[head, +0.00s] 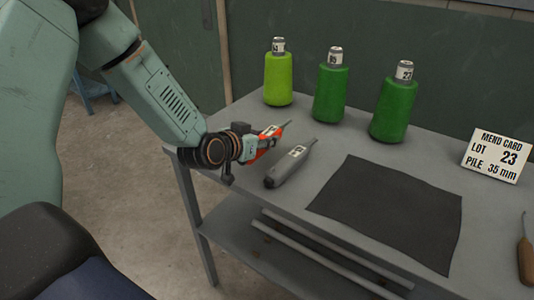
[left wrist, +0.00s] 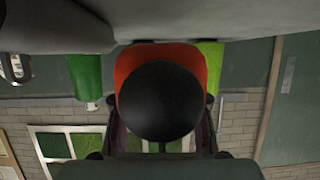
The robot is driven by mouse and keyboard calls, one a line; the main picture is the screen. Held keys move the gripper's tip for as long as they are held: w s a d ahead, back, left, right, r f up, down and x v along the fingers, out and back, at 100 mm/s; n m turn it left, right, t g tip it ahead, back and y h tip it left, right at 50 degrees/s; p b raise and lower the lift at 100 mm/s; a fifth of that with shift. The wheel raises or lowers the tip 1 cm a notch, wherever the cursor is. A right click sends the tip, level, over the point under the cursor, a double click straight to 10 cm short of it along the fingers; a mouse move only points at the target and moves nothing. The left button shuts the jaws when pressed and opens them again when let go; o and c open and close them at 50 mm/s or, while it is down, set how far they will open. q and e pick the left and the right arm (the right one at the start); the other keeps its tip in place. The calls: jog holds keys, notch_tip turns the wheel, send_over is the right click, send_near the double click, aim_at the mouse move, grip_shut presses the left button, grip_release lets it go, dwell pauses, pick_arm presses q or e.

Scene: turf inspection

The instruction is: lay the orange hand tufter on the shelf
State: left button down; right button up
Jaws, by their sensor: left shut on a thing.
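My left gripper (head: 252,147) is shut on the orange hand tufter (head: 265,142) at the left end of the grey table. The tufter's grey tip points right and away from me. I cannot tell whether it touches the tabletop. In the left wrist view, which is upside down, the orange tufter (left wrist: 148,53) sits between the fingers with a round black end toward the camera. The shelf (head: 238,228) is the grey lower board under the table. Its left part is bare, and the tabletop hides some of it. My right gripper is not in view.
A grey hand tufter (head: 290,166) lies on the tabletop close to my left gripper. Three green yarn cones (head: 331,92) stand behind it. A dark mat (head: 388,208), a mend card (head: 497,156) and a wooden-handled tool (head: 525,258) are farther right. Long rods (head: 325,250) run along the shelf.

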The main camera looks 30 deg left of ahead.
aim_at(261, 150)
pick_arm(q)
jog(key=shift+s+a+f, duration=0.1)
jog(key=shift+f, duration=0.05)
jog(key=f, duration=0.1)
jog(key=f+b, duration=0.1)
jog(key=shift+s+f, duration=0.35)
jog(key=shift+f, duration=0.05)
jog(key=shift+w+f, duration=0.25)
jog(key=shift+w, duration=0.2)
jog(key=c, duration=1.3)
grip_release()
jog(key=shift+f, duration=0.1)
jog(key=o, duration=0.5)
jog(key=shift+s+r, duration=0.3)
jog(key=shift+s, duration=0.2)
jog(key=shift+c, duration=0.2)
jog(key=shift+w+f, duration=0.25)
jog(key=shift+w, duration=0.15)
jog(key=p+v, duration=0.5)
jog(key=v, duration=0.5)
jog(key=shift+s+r, duration=0.3)
jog(key=shift+p+v, duration=0.8)
jog(key=shift+p, duration=0.1)
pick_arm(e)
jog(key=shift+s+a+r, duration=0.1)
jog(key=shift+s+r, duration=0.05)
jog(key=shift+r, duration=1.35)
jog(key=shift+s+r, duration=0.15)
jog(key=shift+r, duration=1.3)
